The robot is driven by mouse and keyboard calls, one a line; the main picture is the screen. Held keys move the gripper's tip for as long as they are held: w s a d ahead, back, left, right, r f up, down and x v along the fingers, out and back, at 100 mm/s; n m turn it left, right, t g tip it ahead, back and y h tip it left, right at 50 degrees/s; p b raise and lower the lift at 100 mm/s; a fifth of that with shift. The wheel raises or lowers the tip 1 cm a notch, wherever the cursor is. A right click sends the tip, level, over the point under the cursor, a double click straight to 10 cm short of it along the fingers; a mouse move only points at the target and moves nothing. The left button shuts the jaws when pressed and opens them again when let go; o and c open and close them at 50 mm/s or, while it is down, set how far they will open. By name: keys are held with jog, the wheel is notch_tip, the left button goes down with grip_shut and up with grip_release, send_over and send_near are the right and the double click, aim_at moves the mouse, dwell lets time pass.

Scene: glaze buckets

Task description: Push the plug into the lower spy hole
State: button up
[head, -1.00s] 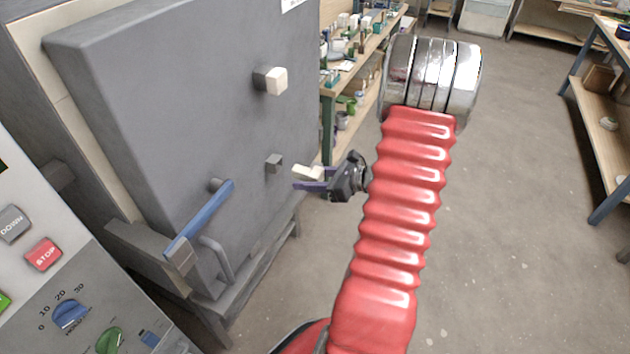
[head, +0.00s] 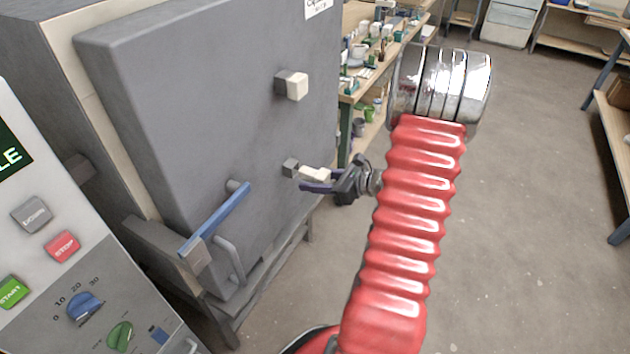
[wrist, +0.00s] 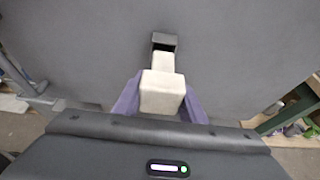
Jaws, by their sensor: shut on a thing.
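The pale, off-white plug (head: 315,174) is held level in front of the grey kiln door (head: 220,110). My gripper (head: 318,183) is shut on it with purple fingers, one on each side of its wide end in the wrist view (wrist: 162,90). The lower spy hole (head: 290,168) is a small grey square collar standing out from the door. It also shows in the wrist view (wrist: 164,38), dark inside. The plug's narrow end reaches the collar's mouth and lines up closely with it; I cannot tell whether its tip is inside.
Another pale plug (head: 297,86) sits in the upper spy hole. A blue door handle (head: 215,220) sticks out left of and below the lower hole. A control panel (head: 60,240) stands at the left. A cluttered bench (head: 385,50) stands behind; the floor at right is clear.

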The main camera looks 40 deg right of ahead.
aim_at(302, 176)
jog(key=shift+w+a, duration=0.35)
jog(key=shift+w, duration=0.55)
jog(key=shift+w+a, duration=0.3)
jog(key=shift+w, duration=0.55)
jog(key=shift+w+a, duration=0.35)
jog(key=shift+w, duration=0.55)
dwell(1.3)
jog(key=o, duration=1.2)
jog(key=shift+a, duration=0.1)
jog(key=shift+o, duration=1)
jog(key=shift+s, duration=0.1)
jog(key=shift+s+d, duration=0.4)
jog(key=shift+s, duration=0.2)
jog(key=shift+s+d, duration=0.45)
jog(key=shift+s, duration=0.85)
jog(key=shift+s+d, duration=0.4)
jog(key=shift+s, duration=0.85)
jog(key=shift+s+d, duration=0.45)
jog(key=shift+s, duration=0.85)
